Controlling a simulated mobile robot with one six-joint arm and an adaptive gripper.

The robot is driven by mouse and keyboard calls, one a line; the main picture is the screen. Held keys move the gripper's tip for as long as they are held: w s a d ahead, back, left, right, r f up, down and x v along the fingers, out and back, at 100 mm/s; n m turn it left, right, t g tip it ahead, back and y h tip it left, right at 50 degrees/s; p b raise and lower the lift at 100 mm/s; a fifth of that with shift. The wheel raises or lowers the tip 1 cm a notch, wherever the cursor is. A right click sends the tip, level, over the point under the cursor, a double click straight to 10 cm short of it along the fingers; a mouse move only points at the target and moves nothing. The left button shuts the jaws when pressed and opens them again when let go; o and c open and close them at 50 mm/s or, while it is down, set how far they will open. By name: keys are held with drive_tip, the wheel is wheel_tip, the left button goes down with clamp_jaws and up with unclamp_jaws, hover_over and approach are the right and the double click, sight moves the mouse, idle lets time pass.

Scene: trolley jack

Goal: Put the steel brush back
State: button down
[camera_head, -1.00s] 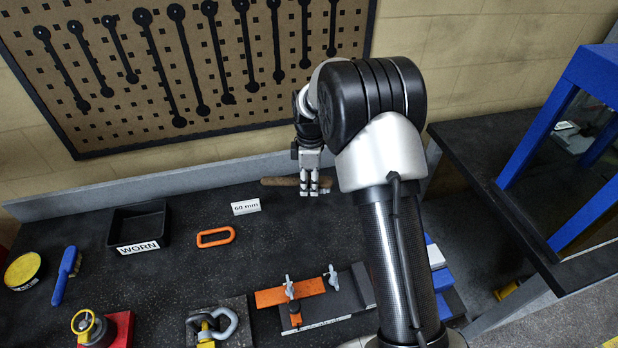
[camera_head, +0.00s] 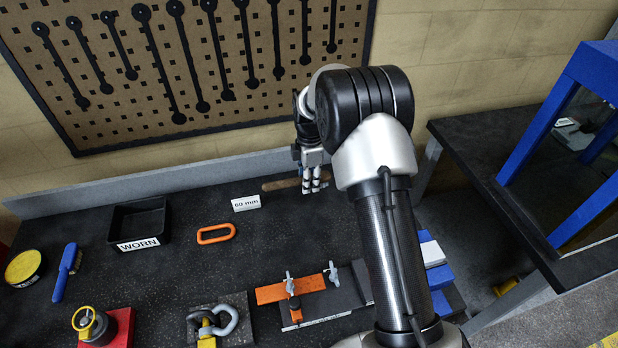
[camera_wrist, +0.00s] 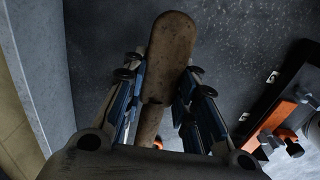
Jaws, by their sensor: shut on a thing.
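The steel brush shows as a brown wooden body (camera_wrist: 172,45) with a narrower handle, lying lengthwise between the fingers of my gripper (camera_wrist: 160,75) in the wrist view. My gripper is shut on it. In the head view my gripper (camera_head: 314,184) is low at the back of the bench, and the brush's brown end (camera_head: 281,184) sticks out to its left. Any bristles are hidden. I cannot tell whether the brush touches the bench top.
A "60 mm" sign (camera_head: 246,203) stands just left of the gripper. An orange link (camera_head: 216,234), a black "WORN" bin (camera_head: 139,222), a blue brush (camera_head: 67,270) and a yellow tin (camera_head: 22,267) lie further left. An orange clamped bar (camera_head: 290,290) is in front.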

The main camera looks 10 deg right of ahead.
sight(309, 205)
drive_tip(key=shift+f+b, duration=2.15)
drive_tip(key=shift+f, duration=1.85)
drive_tip(key=shift+f+b, duration=0.3)
drive_tip(key=shift+f, duration=0.2)
drive_tip(key=c, duration=1.2)
unclamp_jaws()
